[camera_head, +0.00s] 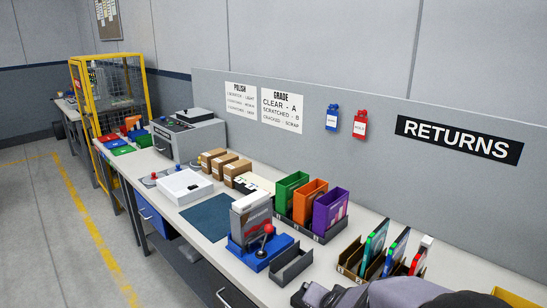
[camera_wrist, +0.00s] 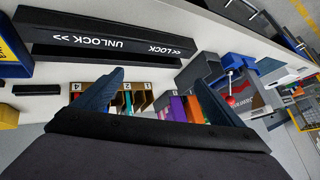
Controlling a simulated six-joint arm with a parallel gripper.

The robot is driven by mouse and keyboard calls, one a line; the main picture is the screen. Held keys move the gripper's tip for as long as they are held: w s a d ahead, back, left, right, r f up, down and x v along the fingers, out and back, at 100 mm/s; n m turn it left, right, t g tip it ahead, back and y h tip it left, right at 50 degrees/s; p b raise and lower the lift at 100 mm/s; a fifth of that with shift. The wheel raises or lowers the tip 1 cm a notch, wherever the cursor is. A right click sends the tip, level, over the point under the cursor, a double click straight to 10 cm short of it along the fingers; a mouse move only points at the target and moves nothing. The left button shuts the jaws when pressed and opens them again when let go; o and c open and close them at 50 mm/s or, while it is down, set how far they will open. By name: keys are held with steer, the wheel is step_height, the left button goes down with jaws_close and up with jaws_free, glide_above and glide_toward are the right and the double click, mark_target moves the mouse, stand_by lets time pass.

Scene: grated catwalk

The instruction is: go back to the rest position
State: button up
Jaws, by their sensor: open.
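My gripper (camera_wrist: 160,85) shows in the wrist view with its two dark blue fingers spread apart. Nothing is between the fingers, and it is empty. It hangs over the bench, with a numbered slotted rack (camera_wrist: 140,97) and coloured cases (camera_wrist: 194,108) seen beyond the fingers. In the head view, grey and dark parts of my arm show at the bottom right edge; the fingertips cannot be made out clearly there.
A black bar marked UNLOCK (camera_wrist: 110,44) lies close by in the wrist view. In the head view, the slotted rack (camera_head: 349,271) holds upright cases. A blue device with a red-knobbed lever (camera_head: 262,252), a dark open tray (camera_head: 292,265) and a blue mat (camera_head: 211,218) stand leftward.

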steer(key=s+f+n+g, duration=0.1)
steer(key=s+n+g, duration=0.2)
steer(key=s, duration=0.8)
steer(key=s+d+f+n+g, duration=0.1)
steer(key=s+g, duration=0.4)
steer(key=s, duration=0.6)
steer(key=f+n, duration=0.1)
steer(key=n, duration=0.1)
steer(key=shift+s+d+f+n+y, duration=0.2)
steer(key=shift+s+f+n+y, duration=0.1)
steer(key=shift+s+y, duration=0.1)
steer(key=shift+w, duration=0.1)
